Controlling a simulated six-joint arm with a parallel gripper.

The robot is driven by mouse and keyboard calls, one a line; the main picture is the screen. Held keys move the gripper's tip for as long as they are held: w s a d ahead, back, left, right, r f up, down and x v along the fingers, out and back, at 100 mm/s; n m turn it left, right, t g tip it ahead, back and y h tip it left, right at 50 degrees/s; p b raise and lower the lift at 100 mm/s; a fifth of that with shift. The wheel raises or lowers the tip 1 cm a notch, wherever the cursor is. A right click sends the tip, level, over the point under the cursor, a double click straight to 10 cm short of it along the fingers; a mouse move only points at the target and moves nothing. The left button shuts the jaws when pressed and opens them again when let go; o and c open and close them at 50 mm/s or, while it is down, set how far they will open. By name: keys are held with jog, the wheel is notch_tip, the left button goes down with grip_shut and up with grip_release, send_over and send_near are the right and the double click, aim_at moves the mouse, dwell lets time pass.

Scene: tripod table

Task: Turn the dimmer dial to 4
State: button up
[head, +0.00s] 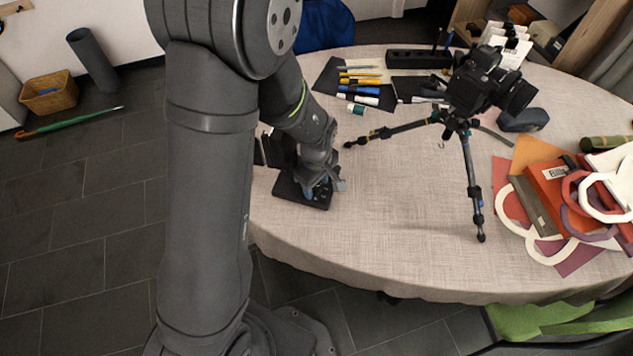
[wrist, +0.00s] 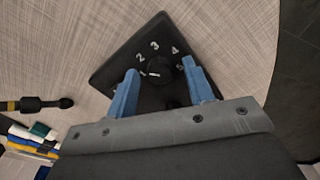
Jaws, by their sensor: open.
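The dimmer is a flat black plate (wrist: 128,52) on the table, with white numbers 1 to 5 in an arc around a round black dial (wrist: 158,71). The white mark on the dial points left, close to the 1. In the head view the dimmer plate (head: 285,188) lies near the table's left edge, partly hidden by my arm. My gripper (wrist: 160,67) is open, its two blue fingers on either side of the dial, seemingly apart from it. In the head view my gripper (head: 325,187) is over the plate; the dial itself is hidden there.
A black tripod (head: 470,165) with a camera (head: 487,82) stands right of the dimmer, one leg reaching toward it. Pens and markers (head: 360,82) lie on a dark mat behind. Books and paper rings (head: 550,200) are at the right. The table's (head: 390,230) front middle is clear.

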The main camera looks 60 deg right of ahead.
jog(key=c, duration=1)
jog(key=shift+m, duration=1.6)
jog(key=o, duration=1)
notch_tip(320, 180, up, 17)
jog(key=shift+r, duration=0.2)
